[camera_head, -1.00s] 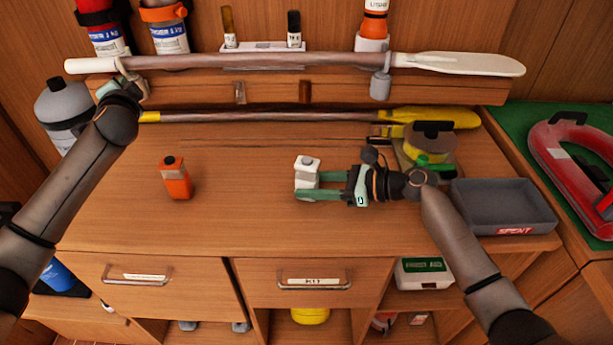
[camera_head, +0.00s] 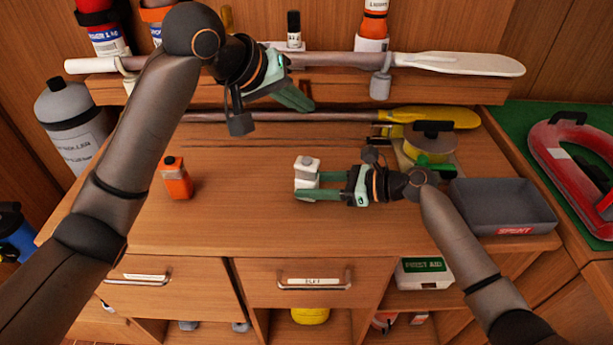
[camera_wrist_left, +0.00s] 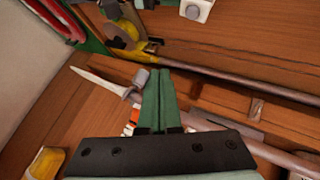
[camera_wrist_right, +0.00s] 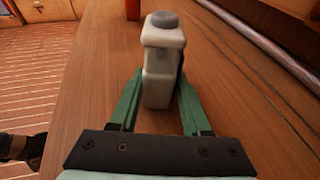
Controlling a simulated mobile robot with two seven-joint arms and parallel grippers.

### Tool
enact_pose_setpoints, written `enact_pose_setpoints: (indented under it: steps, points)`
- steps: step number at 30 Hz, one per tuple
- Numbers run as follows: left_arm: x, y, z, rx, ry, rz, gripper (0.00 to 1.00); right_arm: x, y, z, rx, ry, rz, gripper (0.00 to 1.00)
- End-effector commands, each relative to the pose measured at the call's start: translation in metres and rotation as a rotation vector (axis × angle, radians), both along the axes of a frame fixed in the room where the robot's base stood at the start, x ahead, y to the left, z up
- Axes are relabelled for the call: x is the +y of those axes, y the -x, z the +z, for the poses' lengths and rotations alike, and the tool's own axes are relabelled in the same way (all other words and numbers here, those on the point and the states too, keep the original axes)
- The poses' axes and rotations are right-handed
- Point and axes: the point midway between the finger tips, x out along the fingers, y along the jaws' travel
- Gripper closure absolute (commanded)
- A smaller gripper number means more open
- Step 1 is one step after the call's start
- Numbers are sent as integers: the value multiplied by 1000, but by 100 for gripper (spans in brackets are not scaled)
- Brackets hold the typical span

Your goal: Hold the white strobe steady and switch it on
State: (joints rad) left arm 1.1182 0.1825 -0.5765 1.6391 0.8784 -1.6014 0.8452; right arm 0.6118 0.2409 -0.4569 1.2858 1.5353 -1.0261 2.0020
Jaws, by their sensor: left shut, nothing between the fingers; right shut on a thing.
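The white strobe (camera_head: 306,172) stands upright on the bench top, with a grey cap or button on top. My right gripper (camera_head: 318,187) is shut on its lower part from the right. The right wrist view shows the strobe (camera_wrist_right: 161,62) between the two green fingers (camera_wrist_right: 158,100). My left gripper (camera_head: 305,103) is shut and empty, held above the back of the bench, behind and higher than the strobe. In the left wrist view its green fingers (camera_wrist_left: 159,75) lie together, and the strobe (camera_wrist_left: 197,9) shows at the top edge.
An orange strobe-like unit (camera_head: 177,178) stands to the left on the bench. A grey tray (camera_head: 505,205) marked SPENT is at the right. A white-bladed paddle (camera_head: 455,64) and a yellow-bladed one (camera_head: 430,117) lie along the back.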

Motion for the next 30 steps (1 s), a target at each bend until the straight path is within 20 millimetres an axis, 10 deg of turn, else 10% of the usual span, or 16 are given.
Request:
enact_pose_setpoints:
  steps: [30]
  points:
    - [-4, 5, -86, 15, 10, -8, 100, 0, 0, -1, 0, 1, 0, 84]
